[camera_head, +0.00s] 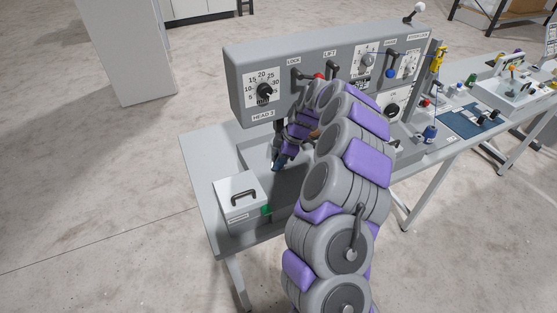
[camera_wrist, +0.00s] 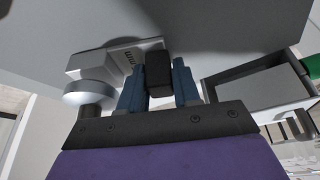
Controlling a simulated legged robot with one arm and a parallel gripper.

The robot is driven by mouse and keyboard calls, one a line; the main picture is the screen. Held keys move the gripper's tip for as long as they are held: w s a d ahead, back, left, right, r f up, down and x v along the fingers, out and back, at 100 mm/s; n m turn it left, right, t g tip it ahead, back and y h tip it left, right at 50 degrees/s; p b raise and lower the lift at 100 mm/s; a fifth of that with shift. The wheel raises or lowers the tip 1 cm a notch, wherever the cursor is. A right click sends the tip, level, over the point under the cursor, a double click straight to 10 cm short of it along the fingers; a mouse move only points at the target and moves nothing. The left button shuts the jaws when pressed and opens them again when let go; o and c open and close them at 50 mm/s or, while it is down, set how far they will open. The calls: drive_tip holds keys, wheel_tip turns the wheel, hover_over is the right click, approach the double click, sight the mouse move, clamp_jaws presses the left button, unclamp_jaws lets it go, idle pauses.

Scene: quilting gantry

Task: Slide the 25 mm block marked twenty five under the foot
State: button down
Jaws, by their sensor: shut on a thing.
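In the wrist view, my gripper (camera_wrist: 158,88) has its two blue fingers closed on a black grip (camera_wrist: 158,74). The grip appears to belong to a pale grey block (camera_wrist: 100,62) that lies against the grey surface. The block carries dark marking ending in "mm"; the number is not legible. A round silver disc on a dark stem, seemingly the foot (camera_wrist: 90,93), overlaps the block's near left part in this view. I cannot tell whether the block is under it. In the head view, my gripper (camera_head: 279,163) is low at the bench beneath the panel; my arm hides the block and foot.
A grey lidded box (camera_head: 233,208) with a black handle stands in front of my gripper, a green patch beside it. Above is the panel (camera_head: 242,60) with a dial, LOCK and LIFT levers. A cluttered bench (camera_head: 455,120) extends right. Floor at left is clear.

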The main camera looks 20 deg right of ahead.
drive_tip(key=shift+f, duration=0.15)
drive_tip(key=c, duration=0.7)
unclamp_jaws()
drive_tip(key=shift+d, duration=0.1)
drive_tip(key=shift+d+r, duration=0.2)
drive_tip(key=shift+r, duration=0.3)
drive_tip(key=shift+s+d+r+p, duration=0.2)
drive_tip(key=shift+s+d+r, duration=0.05)
drive_tip(key=shift+d+r, duration=0.25)
drive_tip(key=shift+s+d+r+p, duration=0.15)
drive_tip(key=shift+s+d+r, duration=0.1)
drive_tip(key=shift+d+r, duration=0.25)
drive_tip(key=s+d, duration=0.1)
drive_tip(key=d, duration=0.2)
drive_tip(key=s+d, duration=0.1)
drive_tip(key=d, duration=0.2)
drive_tip(key=s+d+p, duration=0.1)
drive_tip(key=s+d, duration=0.1)
drive_tip(key=d, duration=0.1)
drive_tip(key=shift+s+d+f, duration=0.1)
drive_tip(key=shift+d+f, duration=0.05)
drive_tip(key=shift+d, duration=0.2)
